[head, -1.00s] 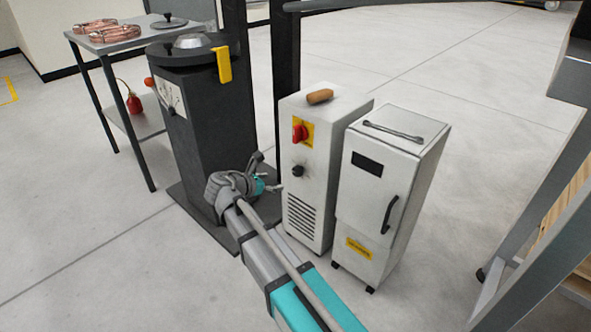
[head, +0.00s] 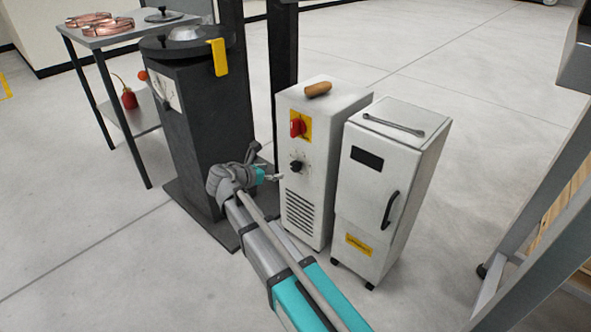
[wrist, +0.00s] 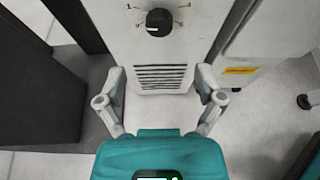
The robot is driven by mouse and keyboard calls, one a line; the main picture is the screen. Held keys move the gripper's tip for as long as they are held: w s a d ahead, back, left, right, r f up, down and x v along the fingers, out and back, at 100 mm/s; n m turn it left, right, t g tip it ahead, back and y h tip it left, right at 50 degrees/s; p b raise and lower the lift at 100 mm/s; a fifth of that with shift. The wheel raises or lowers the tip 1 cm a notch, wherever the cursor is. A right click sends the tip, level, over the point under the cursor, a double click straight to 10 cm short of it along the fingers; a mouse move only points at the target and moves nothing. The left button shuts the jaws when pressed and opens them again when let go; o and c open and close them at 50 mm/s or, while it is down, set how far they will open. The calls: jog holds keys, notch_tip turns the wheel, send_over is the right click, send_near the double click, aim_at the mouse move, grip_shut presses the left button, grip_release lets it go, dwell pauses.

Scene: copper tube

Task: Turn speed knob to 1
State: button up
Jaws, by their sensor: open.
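The speed knob (head: 296,166) is a black round knob on the front of a white cabinet (head: 320,212), below a red switch on a yellow plate. In the wrist view the speed knob (wrist: 159,22) shows at the top centre, with a white pointer line and printed marks around it. My gripper (head: 268,165) is just left of the cabinet front, near knob height. In the wrist view my gripper (wrist: 160,85) has its fingers spread wide and empty, with the knob ahead and apart from them.
A red switch (head: 297,127) sits above the knob. A second white cabinet (head: 372,205) with a black handle stands at right. A dark pedestal (head: 205,135) stands left of my gripper. A wooden-coloured piece (head: 318,89) lies on the knob cabinet. Open floor lies behind.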

aim_at(293, 167)
jog(key=b+x, duration=0.4)
jog(key=x, duration=0.7)
jog(key=shift+f, duration=0.1)
jog(key=c, duration=1.1)
